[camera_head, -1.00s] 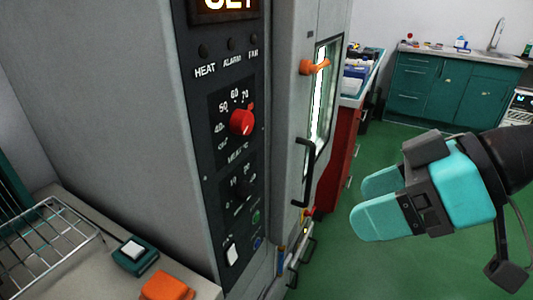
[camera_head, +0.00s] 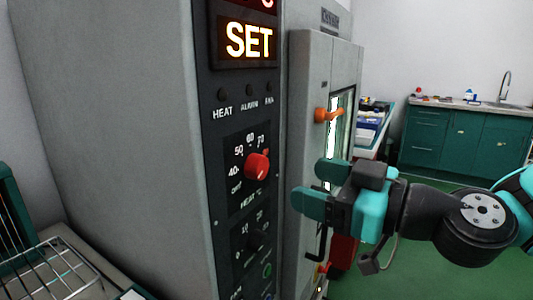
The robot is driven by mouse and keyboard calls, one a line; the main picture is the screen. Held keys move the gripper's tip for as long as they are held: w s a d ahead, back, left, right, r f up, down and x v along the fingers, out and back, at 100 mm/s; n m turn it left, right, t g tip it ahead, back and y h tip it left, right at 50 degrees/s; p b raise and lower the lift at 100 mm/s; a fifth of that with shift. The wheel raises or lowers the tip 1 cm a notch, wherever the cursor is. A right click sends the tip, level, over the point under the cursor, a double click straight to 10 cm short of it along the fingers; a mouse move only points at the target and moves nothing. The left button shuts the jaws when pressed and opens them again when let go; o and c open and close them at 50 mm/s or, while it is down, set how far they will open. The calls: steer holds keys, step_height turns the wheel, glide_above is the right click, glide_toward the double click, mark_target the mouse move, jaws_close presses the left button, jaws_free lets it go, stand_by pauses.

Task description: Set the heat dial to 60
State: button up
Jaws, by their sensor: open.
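The red heat dial (camera_head: 257,166) is a knob on the dark control panel (camera_head: 232,205) at the front of a grey cabinet. Numbers such as 40, 50, 60 and 70 ring it, with "HEAT °C" printed below. I cannot tell clearly which number it points at. My gripper (camera_head: 315,190) has teal fingers and is open and empty. In the picture it is to the right of the dial, in front of the cabinet door, and apart from the dial.
A lit "SET" display (camera_head: 249,41) is above the dial. A smaller black knob (camera_head: 257,240) is below it. A wire rack (camera_head: 50,275) is at lower left. Green floor is open beyond my arm.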

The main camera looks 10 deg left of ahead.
mark_target(263, 169)
steer(key=p+x, duration=0.3)
steer(key=x, duration=0.5)
steer(key=shift+w+a, duration=0.15)
steer(key=shift+a, duration=0.1)
steer(key=c, duration=0.9)
